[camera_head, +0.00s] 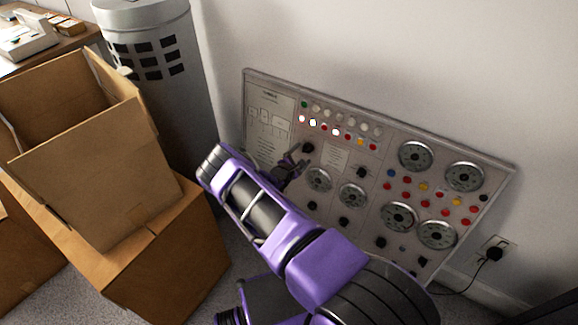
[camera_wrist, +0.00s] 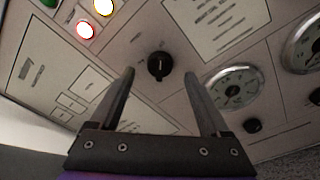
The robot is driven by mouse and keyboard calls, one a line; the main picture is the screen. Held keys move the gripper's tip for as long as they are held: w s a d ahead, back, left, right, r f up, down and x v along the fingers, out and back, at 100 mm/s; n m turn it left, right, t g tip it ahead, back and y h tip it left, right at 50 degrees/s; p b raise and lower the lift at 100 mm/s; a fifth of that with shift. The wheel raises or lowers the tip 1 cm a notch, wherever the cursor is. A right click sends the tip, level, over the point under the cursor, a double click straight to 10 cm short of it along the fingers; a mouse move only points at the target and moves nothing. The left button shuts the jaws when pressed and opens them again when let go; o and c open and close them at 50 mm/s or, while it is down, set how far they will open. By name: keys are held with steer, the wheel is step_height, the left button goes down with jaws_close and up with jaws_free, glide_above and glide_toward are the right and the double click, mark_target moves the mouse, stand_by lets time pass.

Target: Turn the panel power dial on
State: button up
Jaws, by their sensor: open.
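The control panel (camera_head: 378,165) leans against the wall, with lamps, round gauges and black knobs on its face. A black dial (camera_wrist: 159,66) with a light pointer mark sits between and beyond my fingertips in the wrist view. It also shows at the panel's left part in the head view (camera_head: 308,147). My gripper (camera_wrist: 158,75) is open and empty, its two fingers on either side of the dial in the picture. Whether the fingers touch the panel or reach around the dial cannot be told. The small print beside the dial is too blurred to read.
Open cardboard boxes (camera_head: 95,160) are stacked at the left, close to my arm. A grey perforated bin (camera_head: 160,75) stands behind them. A gauge (camera_wrist: 236,88) is just right of my right finger. A plug and outlet (camera_head: 494,252) are on the wall at right.

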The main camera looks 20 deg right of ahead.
steer(key=p+v, duration=0.1)
steer(key=v, duration=1.2)
steer(key=shift+f, duration=0.15)
